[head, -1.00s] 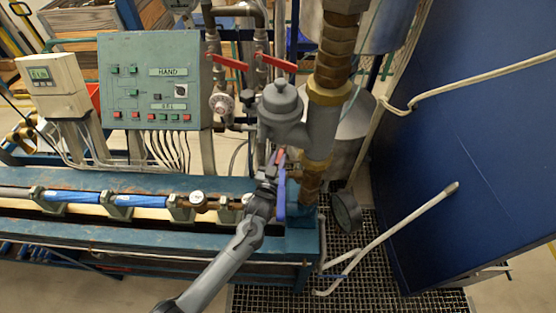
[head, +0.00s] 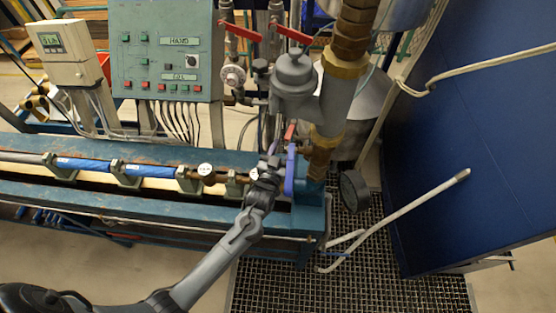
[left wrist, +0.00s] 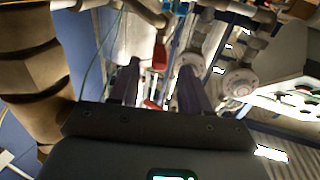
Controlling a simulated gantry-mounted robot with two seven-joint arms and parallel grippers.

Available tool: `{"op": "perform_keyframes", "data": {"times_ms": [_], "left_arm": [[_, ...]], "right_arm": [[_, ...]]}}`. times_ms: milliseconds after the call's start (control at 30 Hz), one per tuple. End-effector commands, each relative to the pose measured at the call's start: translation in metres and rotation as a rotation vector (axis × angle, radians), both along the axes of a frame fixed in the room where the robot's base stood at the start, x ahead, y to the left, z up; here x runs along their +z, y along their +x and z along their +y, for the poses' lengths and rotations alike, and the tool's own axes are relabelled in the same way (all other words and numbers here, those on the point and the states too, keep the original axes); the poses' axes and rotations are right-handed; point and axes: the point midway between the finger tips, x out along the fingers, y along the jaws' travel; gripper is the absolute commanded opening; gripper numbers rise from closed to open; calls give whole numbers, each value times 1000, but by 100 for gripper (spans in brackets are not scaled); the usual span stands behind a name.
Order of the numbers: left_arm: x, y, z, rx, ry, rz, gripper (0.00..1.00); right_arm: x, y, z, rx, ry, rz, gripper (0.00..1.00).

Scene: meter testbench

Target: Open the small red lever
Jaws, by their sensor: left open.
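The small red lever (head: 290,131) stands on the pipework below the grey meter body (head: 295,78), at the right end of the blue bench. My left gripper (head: 281,152) is open, with its purple fingers just below and around the lever's level. In the left wrist view, a red lever end (left wrist: 160,56) shows between the two fingers of the gripper (left wrist: 157,78). A second red piece (left wrist: 152,104) shows lower in the gap. I cannot tell whether a finger touches the lever. My right gripper is not in view.
Two larger red levers (head: 243,32) sit on pipes behind. A thick brass pipe (head: 345,62) rises close on the right, with a dark round gauge (head: 354,190) below. A green control panel (head: 165,50) stands at the left. A blue wall (head: 485,140) closes the right side.

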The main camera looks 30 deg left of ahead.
Motion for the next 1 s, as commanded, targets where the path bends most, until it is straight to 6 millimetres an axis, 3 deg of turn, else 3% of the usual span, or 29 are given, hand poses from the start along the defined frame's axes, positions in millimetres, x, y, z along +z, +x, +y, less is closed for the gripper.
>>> {"op": "perform_keyframes", "data": {"times_ms": [100, 300, 733, 1000], "left_arm": [[-2, -21, -4, -1, 0, 2, 47], [-1, -43, -8, 0, 0, 0, 47], [0, -50, -10, 0, 0, -1, 47], [-6, -49, -24, -95, 1, -44, 5]], "right_arm": [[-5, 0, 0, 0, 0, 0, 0], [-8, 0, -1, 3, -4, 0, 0], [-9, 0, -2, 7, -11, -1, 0], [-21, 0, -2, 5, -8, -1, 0]]}}
